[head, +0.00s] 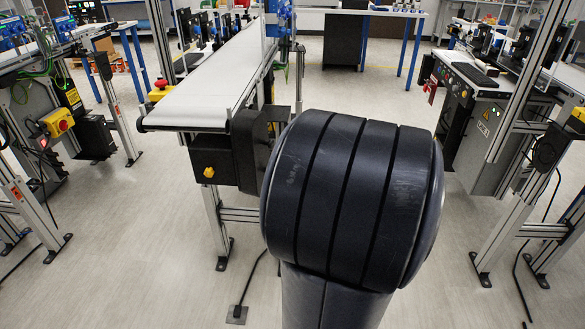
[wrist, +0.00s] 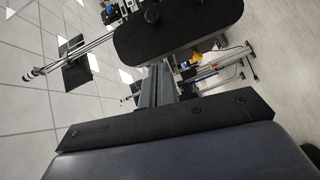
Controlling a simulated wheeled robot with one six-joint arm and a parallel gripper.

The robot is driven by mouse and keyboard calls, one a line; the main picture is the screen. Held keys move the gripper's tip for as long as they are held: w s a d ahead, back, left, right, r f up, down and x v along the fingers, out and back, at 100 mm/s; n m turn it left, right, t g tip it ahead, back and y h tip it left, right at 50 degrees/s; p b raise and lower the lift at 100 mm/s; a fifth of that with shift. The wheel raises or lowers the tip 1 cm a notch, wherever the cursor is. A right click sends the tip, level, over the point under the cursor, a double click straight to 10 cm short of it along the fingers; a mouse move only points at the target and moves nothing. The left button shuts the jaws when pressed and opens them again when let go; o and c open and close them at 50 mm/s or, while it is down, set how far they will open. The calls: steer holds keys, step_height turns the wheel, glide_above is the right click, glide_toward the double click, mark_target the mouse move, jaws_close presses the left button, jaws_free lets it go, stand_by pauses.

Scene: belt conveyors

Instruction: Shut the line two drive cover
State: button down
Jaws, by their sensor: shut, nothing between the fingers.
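In the head view a black drive housing (head: 218,158) sits under the near end of the middle conveyor, with a yellow knob (head: 209,172) on its front. A dark panel (head: 258,138) stands at the housing's right side, partly hidden behind my arm. I cannot tell for sure whether this panel is the line two drive cover, or its angle. My gripper (wrist: 160,82) shows in the wrist view, fingers together and empty, pointing away from the camera. It is hidden in the head view. A black rounded plate (wrist: 178,28) lies beyond the fingers, apparently apart from them; I cannot identify it.
The white belt (head: 207,88) of the middle conveyor runs away from me, with a red stop button (head: 160,84) at its left. Machine frames stand left and right, including a grey cabinet (head: 484,125).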

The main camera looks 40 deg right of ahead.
steer(key=w+d+f, duration=0.1)
steer(key=w+d, duration=0.2)
steer(key=w, duration=0.6)
steer(key=shift+w+d+f, duration=0.2)
steer(key=shift+w+d, duration=0.05)
steer(key=shift+d, duration=0.15)
steer(key=shift+w+d+b, duration=0.85)
steer(key=shift+w+d, duration=0.1)
steer(key=shift+w, duration=0.2)
